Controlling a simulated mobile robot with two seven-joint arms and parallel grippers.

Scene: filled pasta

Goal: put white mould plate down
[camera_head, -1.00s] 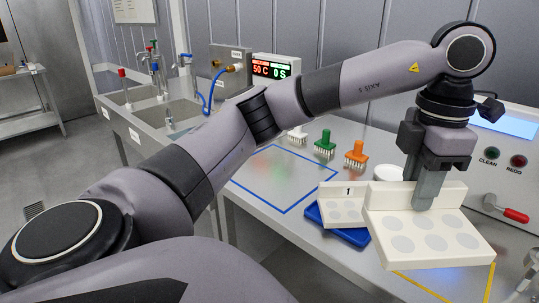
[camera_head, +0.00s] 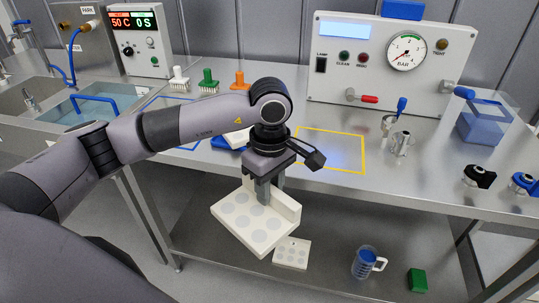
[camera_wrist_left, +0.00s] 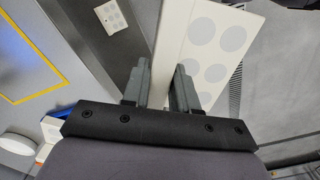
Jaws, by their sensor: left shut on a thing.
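My left gripper (camera_head: 270,190) is shut on the upright back edge of a white mould plate (camera_head: 250,222) with round grey discs on its face. The plate hangs tilted in the air in front of the bench's front edge, above the lower shelf. In the left wrist view the two fingers (camera_wrist_left: 162,85) clasp the plate's edge wall, and the plate (camera_wrist_left: 205,60) extends away from them. A yellow outlined square (camera_head: 330,150) on the bench top is empty, behind and to the right of the gripper. My right gripper is not in view.
A smaller white plate (camera_head: 291,254), a blue measuring jug (camera_head: 365,262) and a green block (camera_head: 417,280) are on the lower shelf. A blue tray (camera_head: 205,144) is partly hidden behind my arm. Metal fittings (camera_head: 400,140) stand right of the yellow square, before the gauge panel (camera_head: 340,75).

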